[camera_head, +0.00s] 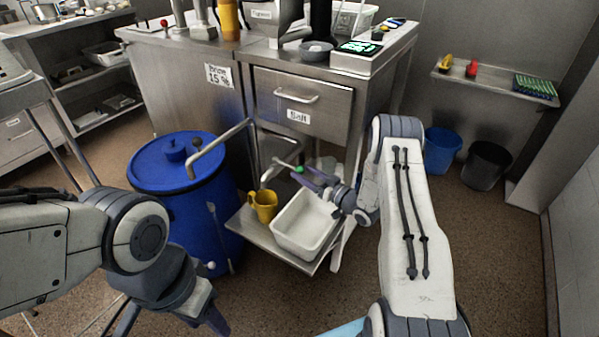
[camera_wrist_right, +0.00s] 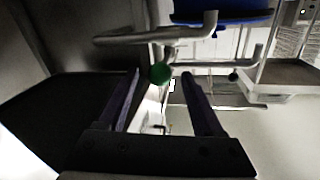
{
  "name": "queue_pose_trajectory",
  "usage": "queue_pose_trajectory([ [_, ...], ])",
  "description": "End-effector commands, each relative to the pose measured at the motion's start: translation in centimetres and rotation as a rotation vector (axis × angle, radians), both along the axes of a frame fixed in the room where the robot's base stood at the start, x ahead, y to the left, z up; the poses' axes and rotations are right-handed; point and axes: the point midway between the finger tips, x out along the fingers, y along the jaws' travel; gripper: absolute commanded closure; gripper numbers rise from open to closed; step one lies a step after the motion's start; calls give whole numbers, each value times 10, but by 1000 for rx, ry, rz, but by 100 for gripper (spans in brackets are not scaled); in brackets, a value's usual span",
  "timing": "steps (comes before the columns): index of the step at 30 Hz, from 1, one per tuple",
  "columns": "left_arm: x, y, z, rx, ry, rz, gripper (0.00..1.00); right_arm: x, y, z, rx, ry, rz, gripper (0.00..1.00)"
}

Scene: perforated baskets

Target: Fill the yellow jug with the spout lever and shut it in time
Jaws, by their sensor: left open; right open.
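The yellow jug (camera_head: 263,206) stands upright on a low metal shelf, left of a white basin; its contents are not visible. A bent metal spout pipe (camera_head: 222,137) rises above the blue barrel (camera_head: 180,195). A green ball knob (camera_head: 299,169), seemingly the lever's end, sits right at my right gripper (camera_head: 318,184). In the right wrist view the green knob (camera_wrist_right: 160,73) shows between the tips of my open right gripper, which is not closed on it. My left gripper (camera_head: 170,322) is open and empty at the bottom left, cut by the frame edge.
The white basin (camera_head: 283,240) is beside the jug, under my right arm. A steel counter with a drawer (camera_head: 300,92) stands behind. A thin rod with a pale ball (camera_head: 211,265) is at the barrel's front. Blue (camera_head: 442,152) and black (camera_head: 486,165) bins stand right.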

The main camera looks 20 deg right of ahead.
Motion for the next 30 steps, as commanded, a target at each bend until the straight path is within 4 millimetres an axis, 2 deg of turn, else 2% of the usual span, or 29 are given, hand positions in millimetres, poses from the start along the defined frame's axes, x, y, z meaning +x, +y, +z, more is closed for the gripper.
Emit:
queue_pose_trajectory([
  [6,0,0,-3,0,0,0,50,21,11,-1,0,0,1,31],
  [16,0,0,-3,0,0,0,50,25,12,0,0,1,-1,31],
  [17,0,0,-3,0,0,0,50,25,12,0,0,1,-1,39],
  [21,0,0,-3,0,0,0,50,25,12,0,0,1,-1,93],
  [22,0,0,-3,0,0,0,50,25,12,0,0,1,-1,100],
  [30,0,0,-3,0,0,0,50,24,12,0,0,1,-1,100],
])
